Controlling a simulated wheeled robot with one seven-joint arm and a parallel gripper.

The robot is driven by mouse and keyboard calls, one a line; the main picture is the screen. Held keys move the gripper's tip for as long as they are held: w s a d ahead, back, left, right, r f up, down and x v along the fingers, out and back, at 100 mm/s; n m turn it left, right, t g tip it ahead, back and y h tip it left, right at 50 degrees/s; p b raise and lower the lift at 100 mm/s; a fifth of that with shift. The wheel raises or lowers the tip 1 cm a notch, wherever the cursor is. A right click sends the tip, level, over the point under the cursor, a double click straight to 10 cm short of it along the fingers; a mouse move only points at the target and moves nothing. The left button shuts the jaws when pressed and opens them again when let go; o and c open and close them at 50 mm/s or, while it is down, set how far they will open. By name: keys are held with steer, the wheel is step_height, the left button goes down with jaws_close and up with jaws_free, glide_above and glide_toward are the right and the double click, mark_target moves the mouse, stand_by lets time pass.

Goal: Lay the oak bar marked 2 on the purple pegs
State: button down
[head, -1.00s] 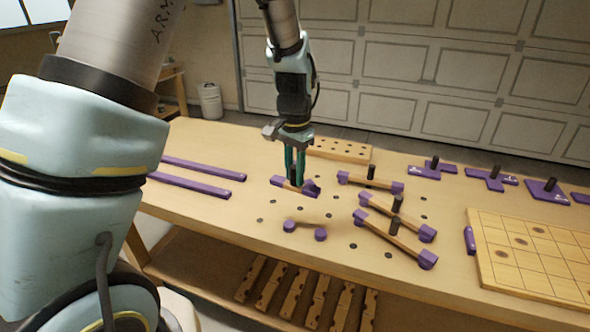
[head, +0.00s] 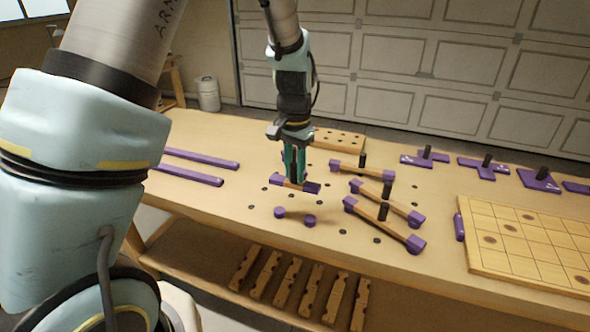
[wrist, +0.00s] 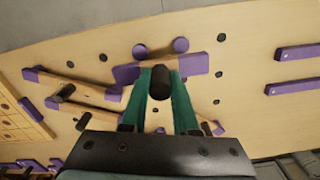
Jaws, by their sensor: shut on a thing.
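My gripper (head: 294,178) has teal fingers shut on the black knob of an oak bar with purple ends (head: 311,188). No number on the bar can be read. The bar appears held above the bench, and it also shows in the wrist view (wrist: 195,64), with the knob (wrist: 160,82) between my fingers. Two round purple pegs stand just in front of it in the head view, a left peg (head: 280,212) and a right peg (head: 309,221).
Three similar knobbed bars lie to the right: a far one (head: 347,166), a middle one (head: 399,205) and a near one (head: 396,233). Purple strips (head: 190,173) lie left. A gridded board (head: 515,240) and purple knobbed pieces (head: 425,159) are right. A holed block (head: 340,138) stands behind.

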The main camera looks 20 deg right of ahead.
steer(key=shift+f+b, duration=2.25)
steer(key=shift+f, duration=1.35)
steer(key=shift+f, duration=0.7)
steer(key=shift+f, duration=0.25)
steer(key=shift+f, duration=0.15)
stand_by(0.5)
steer(key=c, duration=0.6)
jaws_free()
steer(key=shift+o, duration=0.4)
